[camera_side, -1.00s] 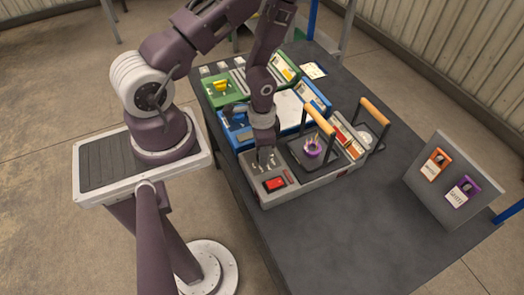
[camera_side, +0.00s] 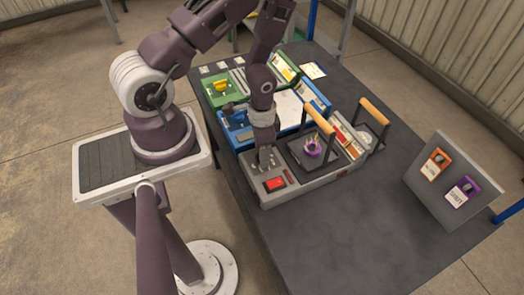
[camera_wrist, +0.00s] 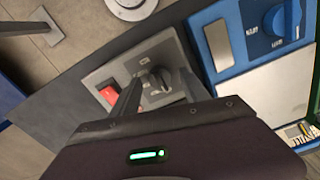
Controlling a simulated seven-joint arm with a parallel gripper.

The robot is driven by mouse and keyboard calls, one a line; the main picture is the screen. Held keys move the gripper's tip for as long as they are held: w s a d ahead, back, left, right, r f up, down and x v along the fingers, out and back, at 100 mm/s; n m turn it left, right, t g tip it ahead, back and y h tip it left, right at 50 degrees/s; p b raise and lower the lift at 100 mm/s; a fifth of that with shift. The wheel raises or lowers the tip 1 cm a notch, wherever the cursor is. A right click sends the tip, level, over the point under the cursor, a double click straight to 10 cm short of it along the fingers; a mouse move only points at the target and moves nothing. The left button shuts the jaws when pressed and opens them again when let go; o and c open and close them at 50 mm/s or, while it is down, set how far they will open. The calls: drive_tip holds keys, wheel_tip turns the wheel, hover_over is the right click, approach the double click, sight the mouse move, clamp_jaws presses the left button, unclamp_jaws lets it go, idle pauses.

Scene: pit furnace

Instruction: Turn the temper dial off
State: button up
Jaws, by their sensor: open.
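A grey unit stands at the near side of the table, with a control panel (camera_side: 249,180) at its left end. A black dial (camera_wrist: 158,80) is on this panel beside a red switch (camera_wrist: 110,96); the switch also shows in the side view (camera_side: 273,184). I cannot read the labels to tell which dial is the temper dial. My gripper (camera_side: 265,160) is open and low over the panel. In the wrist view its two fingers appear on either side of the black dial, and contact cannot be made out. In the side view my gripper hides the dial.
A blue unit (camera_wrist: 221,47) with a blue dial (camera_wrist: 276,22) stands beside the grey one. A green unit (camera_side: 214,95) with a yellow dial (camera_side: 220,86) is farther back. Black handles with wooden grips (camera_side: 319,120) rise nearby. A tagged board (camera_side: 448,185) stands right; the front-right table is clear.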

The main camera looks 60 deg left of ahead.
wheel_tip(320, 180, up, 6)
drive_tip(key=shift+r, duration=0.25)
drive_tip(key=shift+w, duration=0.1)
wheel_tip(320, 180, up, 16)
drive_tip(key=w+d+n+t+y, duration=0.1)
drive_tip(key=w+t, duration=0.2)
drive_tip(key=s+d+r+n+t, duration=0.1)
drive_tip(key=s+d+r, duration=0.2)
drive_tip(key=s+r, duration=0.2)
drive_tip(key=s+d+r+t+h, duration=0.1)
drive_tip(key=s+d+r, duration=0.2)
drive_tip(key=s+r, duration=0.3)
wheel_tip(320, 180, up, 3)
drive_tip(key=shift+d+r+n+t, duration=0.1)
drive_tip(key=shift+d+n+t, duration=0.2)
drive_tip(key=shift+d+n, duration=0.1)
